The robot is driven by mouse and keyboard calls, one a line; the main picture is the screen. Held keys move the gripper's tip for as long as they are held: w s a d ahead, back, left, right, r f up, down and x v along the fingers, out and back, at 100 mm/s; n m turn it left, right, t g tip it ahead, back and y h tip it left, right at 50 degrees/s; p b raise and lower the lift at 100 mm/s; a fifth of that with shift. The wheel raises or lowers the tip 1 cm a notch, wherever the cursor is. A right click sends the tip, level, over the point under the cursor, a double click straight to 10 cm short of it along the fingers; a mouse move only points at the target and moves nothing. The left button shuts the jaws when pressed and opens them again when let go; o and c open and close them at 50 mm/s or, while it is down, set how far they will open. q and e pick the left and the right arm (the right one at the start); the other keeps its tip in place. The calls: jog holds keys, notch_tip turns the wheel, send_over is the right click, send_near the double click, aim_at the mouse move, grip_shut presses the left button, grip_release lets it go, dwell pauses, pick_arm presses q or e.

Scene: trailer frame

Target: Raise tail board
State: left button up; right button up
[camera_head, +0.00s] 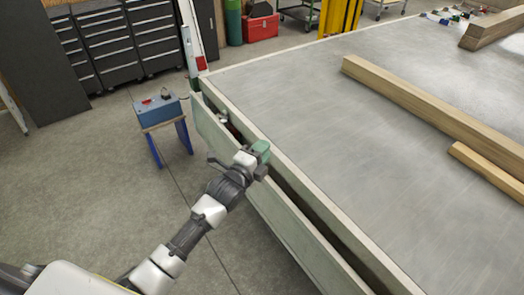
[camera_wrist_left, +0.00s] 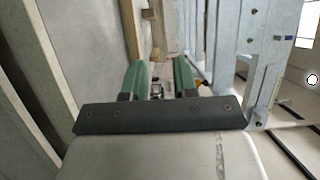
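The tail board (camera_head: 290,235) is a long pale panel running along the near edge of the trailer bed (camera_head: 300,100). A dark gap separates it from the bed's edge, and its top sits a little below the bed surface. My left gripper (camera_head: 262,152) has green fingers and is at the gap by the top of the board; I cannot tell whether it touches the board. In the left wrist view the fingers of my left gripper (camera_wrist_left: 158,80) stand apart with nothing clearly gripped between them. My right gripper is not in view.
Timber beams (camera_head: 430,105) lie on the bed. A blue box (camera_head: 160,108) on a small stand (camera_head: 168,135) is left of the trailer. An upright post with a red reflector (camera_head: 201,63) stands at the far corner. Tool cabinets (camera_head: 110,45) line the back. Floor beside the board is clear.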

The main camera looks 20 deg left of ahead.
pick_arm(q)
jog(key=b+v, duration=0.2)
jog(key=v, duration=0.9)
jog(key=shift+f, duration=0.1)
